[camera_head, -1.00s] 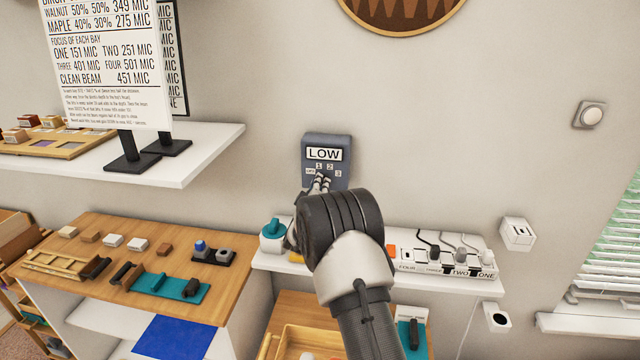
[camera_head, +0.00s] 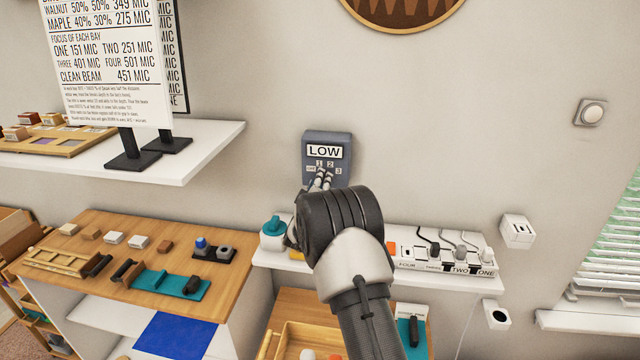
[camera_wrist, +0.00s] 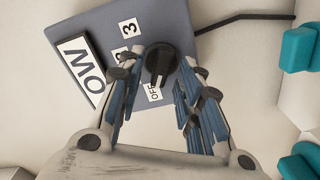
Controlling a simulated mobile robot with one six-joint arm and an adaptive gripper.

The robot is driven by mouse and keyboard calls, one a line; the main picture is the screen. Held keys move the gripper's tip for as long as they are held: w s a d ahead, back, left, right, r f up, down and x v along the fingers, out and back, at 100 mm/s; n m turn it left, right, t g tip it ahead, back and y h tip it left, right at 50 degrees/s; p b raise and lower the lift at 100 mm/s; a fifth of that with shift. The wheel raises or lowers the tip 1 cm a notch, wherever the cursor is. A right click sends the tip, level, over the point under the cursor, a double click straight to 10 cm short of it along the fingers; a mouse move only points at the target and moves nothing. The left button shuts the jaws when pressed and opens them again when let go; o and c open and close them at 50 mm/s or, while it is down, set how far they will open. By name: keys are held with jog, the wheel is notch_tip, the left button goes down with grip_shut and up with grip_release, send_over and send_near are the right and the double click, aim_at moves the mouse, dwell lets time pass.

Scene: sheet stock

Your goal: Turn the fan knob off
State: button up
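The fan control (camera_head: 343,149) is a grey-blue box on the wall; its display reads LOW. It also fills the upper part of the wrist view (camera_wrist: 185,22), turned sideways. Its dark round knob (camera_wrist: 160,62) lies between my fingertips, with the OFF label just below it and the 3 label to its upper left. My gripper (camera_wrist: 160,70) is open, with one finger on each side of the knob and narrow gaps; contact cannot be told. In the head view my gripper (camera_head: 322,180) covers the knob.
Below the control is a white shelf (camera_head: 272,261) with a teal-topped jar (camera_head: 273,234) and a power strip (camera_head: 447,264) with plugs. A dark cable (camera_wrist: 245,17) leaves the box. A wooden bench (camera_head: 115,232) with blocks stands left.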

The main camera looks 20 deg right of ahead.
jog(key=v, duration=1.2)
dwell(0.4)
jog(key=s+a+r+m+g+y+b, duration=0.1)
jog(key=s+a+r+m+g+y, duration=0.15)
jog(key=s+a+r+y, duration=0.8)
jog(key=s+a+f+m+g, duration=0.1)
jog(key=s+a+f+g, duration=0.1)
jog(key=s, duration=1.5)
jog(key=s+a+f+m+g+b, duration=0.1)
jog(key=s+f+g, duration=0.3)
jog(key=s, duration=1.2)
jog(key=shift+s+a+m+g, duration=0.4)
jog(key=shift+a+m+g, duration=0.05)
jog(key=shift+a+g, duration=0.4)
jog(key=shift+h, duration=0.25)
